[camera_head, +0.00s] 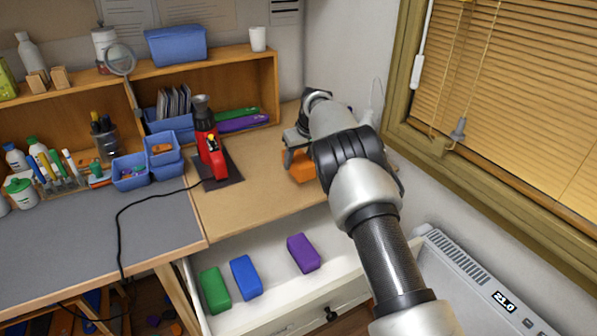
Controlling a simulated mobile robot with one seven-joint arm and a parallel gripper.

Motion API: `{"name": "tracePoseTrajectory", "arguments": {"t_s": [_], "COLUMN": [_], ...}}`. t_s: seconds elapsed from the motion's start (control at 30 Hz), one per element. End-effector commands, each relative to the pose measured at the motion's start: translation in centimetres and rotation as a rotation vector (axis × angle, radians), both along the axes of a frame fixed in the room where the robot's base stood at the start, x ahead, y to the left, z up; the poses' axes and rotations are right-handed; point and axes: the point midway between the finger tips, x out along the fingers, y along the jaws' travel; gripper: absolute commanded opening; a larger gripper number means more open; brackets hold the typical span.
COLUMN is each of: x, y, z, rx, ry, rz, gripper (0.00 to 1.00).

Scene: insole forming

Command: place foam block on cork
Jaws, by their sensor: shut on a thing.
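An orange foam block (302,168) is at my gripper (298,154), over the right part of the desk. My gripper is shut on this block; the arm hides part of it. I cannot tell whether the block touches the surface below. The tan, cork-coloured surface (235,205) covers the desk's right part. Green (215,290), blue (246,277) and purple (303,253) foam blocks lie apart in the open white drawer (275,285) below.
A red heat tool (210,150) stands on a dark pad left of my gripper, its black cable running left. Blue bins (130,171) and a wooden shelf (272,80) line the back. A window blind (530,110) and a heater (475,285) are at right. The tan surface's front is clear.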

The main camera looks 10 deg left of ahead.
Motion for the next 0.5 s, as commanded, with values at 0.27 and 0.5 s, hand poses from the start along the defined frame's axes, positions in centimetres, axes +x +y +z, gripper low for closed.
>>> {"name": "tracePoseTrajectory", "arguments": {"t_s": [0.27,0.5], "x": [0.0,0.0], "y": [-0.1,0.0], "z": [-4.1,-4.6], "rx": [-0.001,0.000], "ry": [0.002,-0.001], "rz": [-0.001,0.000], "gripper": [0.24,0.24]}}
